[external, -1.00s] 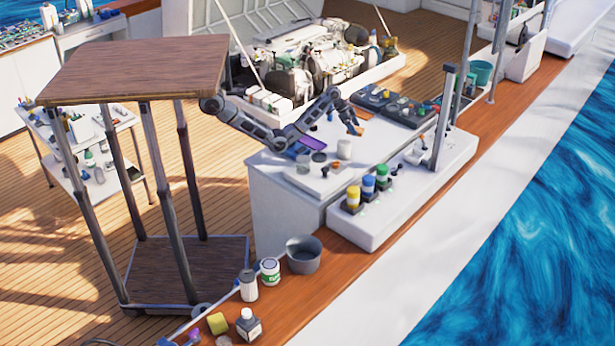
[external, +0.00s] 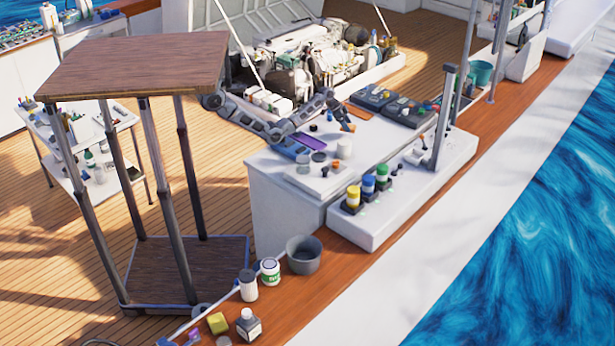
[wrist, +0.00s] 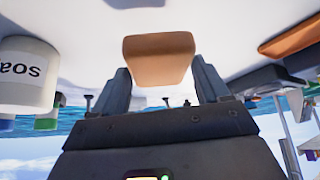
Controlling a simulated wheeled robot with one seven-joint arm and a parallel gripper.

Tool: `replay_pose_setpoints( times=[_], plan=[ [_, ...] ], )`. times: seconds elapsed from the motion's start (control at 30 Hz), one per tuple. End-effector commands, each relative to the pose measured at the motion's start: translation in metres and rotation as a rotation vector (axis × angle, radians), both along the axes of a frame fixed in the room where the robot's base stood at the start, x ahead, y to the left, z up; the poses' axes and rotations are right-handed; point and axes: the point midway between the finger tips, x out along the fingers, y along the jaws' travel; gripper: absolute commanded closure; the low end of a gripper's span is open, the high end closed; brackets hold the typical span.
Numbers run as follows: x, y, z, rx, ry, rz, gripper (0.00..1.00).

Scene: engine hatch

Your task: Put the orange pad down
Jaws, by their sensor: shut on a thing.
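The orange pad (wrist: 158,57) is a rounded block between the two fingers of my gripper (wrist: 161,76) in the wrist view. My gripper is shut on it. The white surface lies behind the pad in that view; I cannot tell whether the pad touches it. In the external view my gripper (external: 347,125) is over the far part of the white counter (external: 285,215).
A white soap container (wrist: 28,75) stands to one side in the wrist view. A flat orange-brown piece (wrist: 292,35) lies on the other side. A purple item (external: 313,142), a white cup (external: 344,148) and dark trays (external: 408,110) share the counter.

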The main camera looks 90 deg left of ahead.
Motion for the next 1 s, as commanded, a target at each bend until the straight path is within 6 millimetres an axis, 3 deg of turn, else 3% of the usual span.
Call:
replay_pose_setpoints(
  times=[0.17, 0.43, 0.8, 0.83, 1.0],
  plan=[
    [0.001, 0.004, -0.008, 0.000, 0.001, -0.001, 0.60],
    [0.001, 0.003, -0.041, -0.001, 0.001, -0.001, 0.60],
    [0.001, 0.003, -0.046, 0.000, 0.000, -0.001, 0.60],
    [0.001, 0.003, -0.045, 0.000, 0.000, -0.001, 0.23],
    [0.001, 0.003, -0.045, 0.000, 0.000, -0.001, 0.06]
  ],
)
